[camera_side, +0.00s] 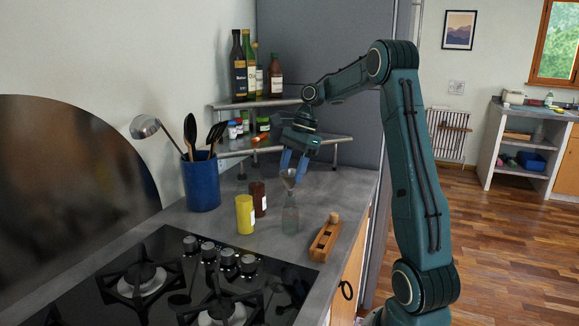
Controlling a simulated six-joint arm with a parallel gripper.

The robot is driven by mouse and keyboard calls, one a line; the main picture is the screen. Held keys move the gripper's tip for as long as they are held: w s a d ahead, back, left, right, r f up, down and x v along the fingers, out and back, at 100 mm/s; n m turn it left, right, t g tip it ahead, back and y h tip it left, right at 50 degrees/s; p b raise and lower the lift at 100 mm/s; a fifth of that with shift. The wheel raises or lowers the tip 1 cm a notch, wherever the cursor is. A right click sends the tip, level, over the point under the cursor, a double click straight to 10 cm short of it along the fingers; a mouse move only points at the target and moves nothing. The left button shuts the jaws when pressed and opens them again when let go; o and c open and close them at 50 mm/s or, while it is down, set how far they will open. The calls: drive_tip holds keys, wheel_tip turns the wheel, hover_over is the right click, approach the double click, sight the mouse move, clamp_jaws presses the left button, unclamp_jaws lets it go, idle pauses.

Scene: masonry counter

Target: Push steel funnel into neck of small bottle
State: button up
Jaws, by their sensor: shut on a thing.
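The small bottle (290,218) is clear glass and stands upright on the grey counter. The fingers partly hide the funnel's rim.
A yellow container (244,215) and a brown jar (258,199) stand left of the bottle. A wooden block with slots (325,240) lies to its right. A blue utensil pot (201,182), a black gas hob (180,280) and a metal shelf (325,141) with bottles surround this area.

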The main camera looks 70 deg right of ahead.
drive_tip(key=shift+f, duration=0.75)
drive_tip(key=o, duration=1.3)
drive_tip(key=shift+c, duration=0.2)
drive_tip(key=v, duration=0.7)
drive_tip(key=shift+s+d+r, duration=0.1)
drive_tip(key=shift+r, duration=0.1)
